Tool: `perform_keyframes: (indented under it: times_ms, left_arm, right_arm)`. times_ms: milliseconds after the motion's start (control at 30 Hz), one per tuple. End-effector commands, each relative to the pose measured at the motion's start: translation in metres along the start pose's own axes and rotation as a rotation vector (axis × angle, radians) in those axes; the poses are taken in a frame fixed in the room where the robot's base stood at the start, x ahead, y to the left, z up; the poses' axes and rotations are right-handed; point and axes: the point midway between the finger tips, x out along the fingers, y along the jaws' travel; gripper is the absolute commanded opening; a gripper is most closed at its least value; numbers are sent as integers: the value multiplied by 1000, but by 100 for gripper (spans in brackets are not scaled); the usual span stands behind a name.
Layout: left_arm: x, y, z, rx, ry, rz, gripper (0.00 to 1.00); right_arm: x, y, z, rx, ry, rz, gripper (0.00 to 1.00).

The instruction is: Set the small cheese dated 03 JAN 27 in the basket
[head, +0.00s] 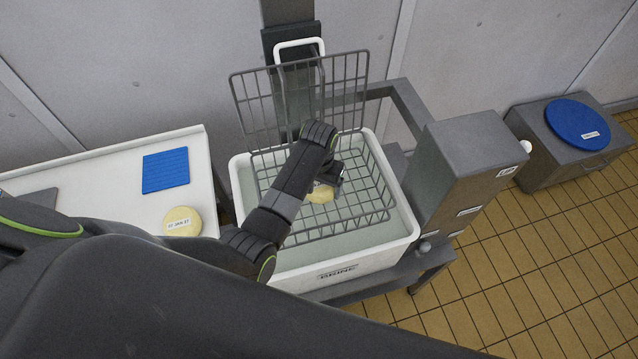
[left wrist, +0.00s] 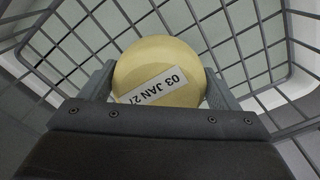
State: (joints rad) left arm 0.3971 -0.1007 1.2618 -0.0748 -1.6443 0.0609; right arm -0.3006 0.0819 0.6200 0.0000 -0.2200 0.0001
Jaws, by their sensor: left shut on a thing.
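The small pale yellow cheese (head: 320,194) is in the wire basket (head: 374,219) in the head view. Its label reads 03 JAN 27 in the left wrist view (left wrist: 158,62), where it shows upside down. My left gripper (head: 330,182) is shut on this cheese, with one finger on each side of it, inside the basket walls. I cannot tell whether the cheese touches the basket floor. The forearm hides part of the basket. My right gripper is not in view.
The basket sits in a white brine vat (head: 398,248) with its tall back grid upright. Another labelled cheese (head: 182,222) and a blue mat (head: 166,170) lie on the white table (head: 120,158) at left. A grey box (head: 465,165) stands right of the vat.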

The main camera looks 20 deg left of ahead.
Motion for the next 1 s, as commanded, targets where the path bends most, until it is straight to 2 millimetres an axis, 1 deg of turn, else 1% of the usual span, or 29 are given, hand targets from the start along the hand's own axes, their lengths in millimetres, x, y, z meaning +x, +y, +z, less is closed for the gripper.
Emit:
perform_keyframes:
  times_ms: [267,1000]
  left_arm:
    - [0,0,-1,0,2,0,48]
    - [10,0,-1,0,2,0,48]
  right_arm:
    - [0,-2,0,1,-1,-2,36]
    - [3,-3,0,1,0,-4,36]
